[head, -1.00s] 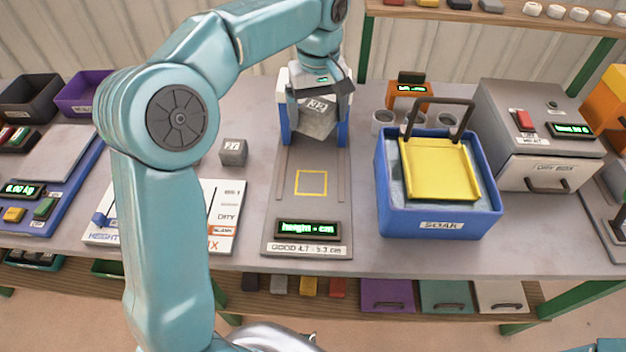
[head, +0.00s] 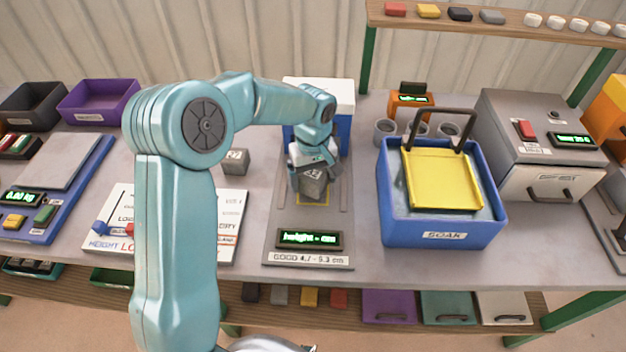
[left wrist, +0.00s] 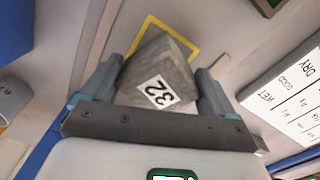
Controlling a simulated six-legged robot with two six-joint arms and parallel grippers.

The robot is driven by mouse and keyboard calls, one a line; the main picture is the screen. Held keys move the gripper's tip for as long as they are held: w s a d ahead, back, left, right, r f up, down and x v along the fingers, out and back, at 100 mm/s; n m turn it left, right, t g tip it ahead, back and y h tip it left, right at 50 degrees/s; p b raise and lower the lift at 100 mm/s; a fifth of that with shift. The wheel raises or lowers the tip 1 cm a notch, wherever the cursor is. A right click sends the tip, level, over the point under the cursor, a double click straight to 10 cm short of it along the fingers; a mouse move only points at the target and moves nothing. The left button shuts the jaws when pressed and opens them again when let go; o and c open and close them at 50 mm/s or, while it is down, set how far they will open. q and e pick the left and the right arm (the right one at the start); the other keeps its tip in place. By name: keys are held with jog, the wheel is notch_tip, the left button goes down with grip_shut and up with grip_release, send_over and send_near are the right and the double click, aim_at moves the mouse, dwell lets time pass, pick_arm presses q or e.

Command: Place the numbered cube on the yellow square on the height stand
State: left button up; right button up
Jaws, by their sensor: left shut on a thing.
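A grey cube (head: 311,184) with a white number label is held in my left gripper (head: 314,172), over the height stand (head: 279,215). In the left wrist view the cube (left wrist: 163,72) is labelled 32 and sits tilted between the two fingers of the gripper (left wrist: 160,90). The yellow square (head: 312,203) on the stand is partly hidden behind the cube; its outline also shows in the left wrist view (left wrist: 183,38). I cannot tell whether the cube touches the stand. My right gripper is not in view.
Another grey cube (head: 235,161) stands left of the stand, behind a white board (head: 222,215). A blue SOAK tub (head: 432,222) with a yellow tray (head: 445,182) stands to the right. The stand's display (head: 309,239) is at its front.

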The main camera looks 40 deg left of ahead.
aim_at(313, 174)
pick_arm(q)
jog(key=shift+f, duration=0.55)
jog(key=shift+w+f, duration=0.1)
jog(key=shift+f, duration=0.1)
jog(key=shift+f, duration=0.2)
jog(key=o, duration=1.1)
jog(key=shift+o, duration=0.2)
jog(key=shift+r, duration=0.45)
notch_tip(313, 174, up, 12)
jog(key=shift+f, duration=0.2)
